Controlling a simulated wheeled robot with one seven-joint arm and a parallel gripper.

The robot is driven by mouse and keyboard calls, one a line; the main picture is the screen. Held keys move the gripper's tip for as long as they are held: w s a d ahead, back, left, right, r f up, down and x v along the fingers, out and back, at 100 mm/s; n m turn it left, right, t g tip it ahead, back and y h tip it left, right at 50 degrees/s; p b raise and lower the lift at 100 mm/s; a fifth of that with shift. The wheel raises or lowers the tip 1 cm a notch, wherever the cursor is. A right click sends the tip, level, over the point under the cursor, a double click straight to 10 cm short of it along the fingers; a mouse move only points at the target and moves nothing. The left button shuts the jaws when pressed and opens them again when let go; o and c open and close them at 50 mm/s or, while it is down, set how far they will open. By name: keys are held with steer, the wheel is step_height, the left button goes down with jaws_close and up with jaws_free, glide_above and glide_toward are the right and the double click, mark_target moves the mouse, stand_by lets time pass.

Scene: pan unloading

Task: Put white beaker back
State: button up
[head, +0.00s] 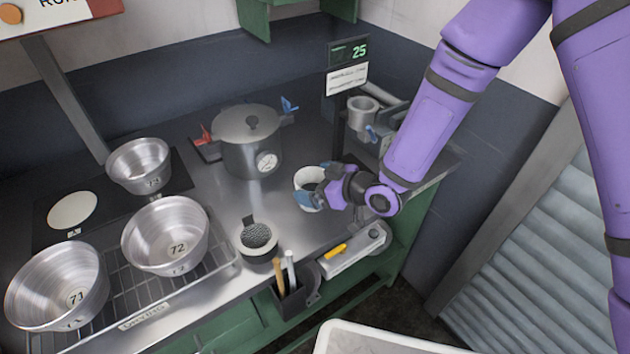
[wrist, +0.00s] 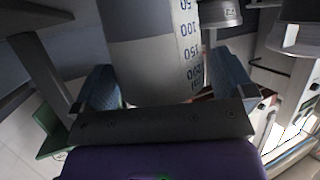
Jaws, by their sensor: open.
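The white beaker (head: 307,176) stands on the steel counter in the head view, right of the middle, partly hidden by my gripper. In the wrist view the beaker (wrist: 150,62) is large, with dark volume marks such as 50, 100 and 150 down its side. My gripper (head: 318,184) is at the beaker with its blue fingertips on either side of it. In the wrist view my gripper (wrist: 165,86) is open, with the beaker between the fingers. Whether either finger touches the beaker I cannot tell.
A lidded pot (head: 250,145) stands behind the beaker. A display on a post (head: 347,52) reads 25. A small grey cup (head: 362,113) is at the right. A mesh strainer (head: 258,238), a holder with tools (head: 292,293) and several pans (head: 165,238) are left and front.

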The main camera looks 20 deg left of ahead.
steer(key=v, duration=1.1)
steer(key=shift+d+r, duration=0.3)
steer(key=shift+r, duration=0.05)
steer(key=w+d+r+m+t+h, duration=0.25)
steer(key=w+d+r+h, duration=0.3)
steer(key=d+r, duration=0.35)
steer(key=d+r+m+t+h, duration=0.2)
steer(key=d+r+m+h, duration=0.25)
steer(key=d+r, duration=0.7)
steer(key=s+d+r+m+g+h, duration=0.1)
steer(key=s+d+r+m, duration=0.2)
steer(key=s+d, duration=0.3)
steer(key=s+d+r+m+g+h, duration=0.1)
steer(key=s+d+r+m, duration=0.3)
steer(key=s, duration=1.1)
steer(key=d+r+g, duration=0.1)
steer(key=d, duration=0.2)
steer(key=shift+d+r+h, duration=0.25)
steer(key=shift+r+h, duration=0.1)
steer(key=shift+h, duration=0.05)
